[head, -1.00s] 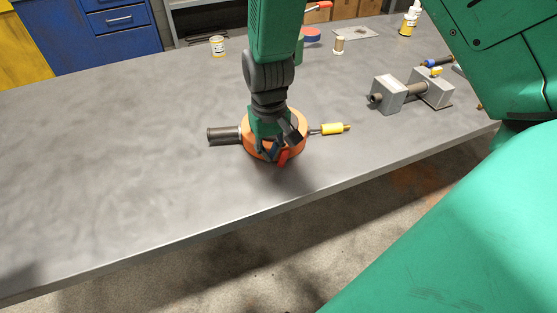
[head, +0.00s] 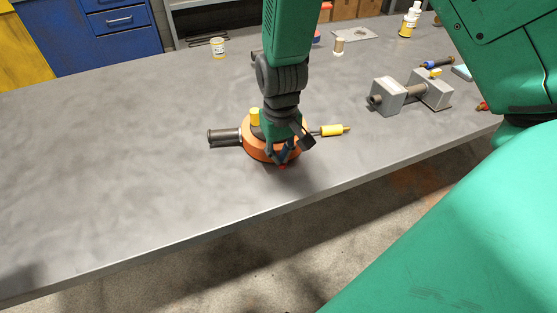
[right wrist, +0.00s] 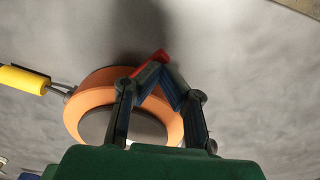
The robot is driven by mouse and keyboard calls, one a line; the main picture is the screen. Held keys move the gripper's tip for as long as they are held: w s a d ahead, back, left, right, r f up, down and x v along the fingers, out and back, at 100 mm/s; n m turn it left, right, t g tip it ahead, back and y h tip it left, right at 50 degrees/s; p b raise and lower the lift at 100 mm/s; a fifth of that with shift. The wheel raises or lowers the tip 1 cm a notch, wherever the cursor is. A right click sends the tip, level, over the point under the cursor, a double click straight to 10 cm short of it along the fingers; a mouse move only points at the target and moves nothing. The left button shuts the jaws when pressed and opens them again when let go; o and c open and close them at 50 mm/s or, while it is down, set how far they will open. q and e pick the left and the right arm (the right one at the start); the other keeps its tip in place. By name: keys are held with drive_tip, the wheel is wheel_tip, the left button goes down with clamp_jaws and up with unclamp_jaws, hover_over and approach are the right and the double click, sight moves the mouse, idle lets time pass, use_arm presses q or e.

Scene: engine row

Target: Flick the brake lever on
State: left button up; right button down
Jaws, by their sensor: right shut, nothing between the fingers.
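An orange round housing (head: 258,150) lies on the grey bench, with a dark cylinder (head: 224,136) on its left and a yellow-handled rod (head: 331,130) on its right. A yellow knob (head: 255,116) stands at its back left. A small red lever (right wrist: 152,64) sticks out at the housing's edge; only a bit of it (head: 283,166) shows in the head view. My right gripper (head: 284,158) is shut and empty over the housing's front edge. In the right wrist view its fingertips (right wrist: 160,62) are at the red lever, seemingly touching it. My left gripper is out of view.
A grey block fixture (head: 388,94) with a shaft stands to the right. The bench (head: 110,170) is clear on the left.

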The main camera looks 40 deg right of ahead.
drive_tip(key=shift+s+d+p, duration=0.3)
drive_tip(key=shift+s+d, duration=0.7)
drive_tip(key=shift+s, duration=0.1)
wheel_tip(320, 180, up, 7)
drive_tip(key=p, duration=0.7)
drive_tip(key=shift+w+a, duration=0.25)
drive_tip(key=shift+w, duration=0.05)
drive_tip(key=s+f+n, duration=0.1)
drive_tip(key=s+f, duration=0.7)
drive_tip(key=s, duration=0.3)
drive_tip(key=s+f+n, duration=0.1)
drive_tip(key=s+f, duration=0.6)
drive_tip(key=s, duration=0.5)
drive_tip(key=w+a+f+n+b, duration=0.1)
drive_tip(key=w+a+f+b, duration=0.1)
drive_tip(key=f+b, duration=1.1)
drive_tip(key=shift+w+t, duration=0.3)
drive_tip(key=shift+w, duration=0.5)
drive_tip(key=shift+d+f, duration=0.1)
